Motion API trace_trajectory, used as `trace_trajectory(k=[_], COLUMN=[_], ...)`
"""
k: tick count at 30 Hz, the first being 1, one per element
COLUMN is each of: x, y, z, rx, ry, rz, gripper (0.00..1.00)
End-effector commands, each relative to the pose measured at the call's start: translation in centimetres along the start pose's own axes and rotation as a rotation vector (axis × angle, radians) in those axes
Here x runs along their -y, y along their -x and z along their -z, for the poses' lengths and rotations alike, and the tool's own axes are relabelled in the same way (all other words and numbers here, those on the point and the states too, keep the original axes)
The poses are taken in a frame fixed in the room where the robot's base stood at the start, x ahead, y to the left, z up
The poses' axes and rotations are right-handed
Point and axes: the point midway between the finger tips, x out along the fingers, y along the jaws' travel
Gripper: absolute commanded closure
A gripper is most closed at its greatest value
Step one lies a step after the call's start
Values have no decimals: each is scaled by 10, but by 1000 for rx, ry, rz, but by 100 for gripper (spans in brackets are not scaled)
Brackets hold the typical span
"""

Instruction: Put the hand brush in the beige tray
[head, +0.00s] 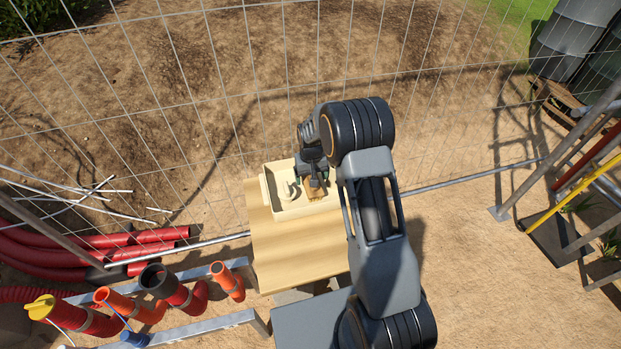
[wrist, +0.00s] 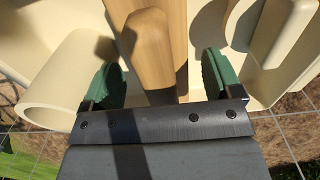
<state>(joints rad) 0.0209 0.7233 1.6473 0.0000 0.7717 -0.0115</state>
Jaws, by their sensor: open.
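The beige tray (head: 268,193) stands on a wooden-topped table in the head view. The hand brush (wrist: 155,50), of light brown wood, shows in the wrist view and appears to be in the tray. It also shows as a small brown patch below my gripper in the head view (head: 315,190). My gripper (wrist: 168,80) is open over the tray, with its green fingers on either side of the wooden handle. The brush's far end is out of the wrist view.
A cream curved piece (wrist: 50,85) and another cream piece (wrist: 283,35) flank the brush in the tray. The table's wooden top (head: 295,250) is bare in front. A wire fence stands behind; orange and red pipes (head: 130,305) stand at left.

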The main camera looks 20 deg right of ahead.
Motion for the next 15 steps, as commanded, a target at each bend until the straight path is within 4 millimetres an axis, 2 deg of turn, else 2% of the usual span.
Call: trace_trajectory(k=[9, 15], x=[0, 0], y=[62, 92], z=[1, 0], rx=[-5, -4], ry=[0, 0], rz=[0, 0], gripper=[15, 15])
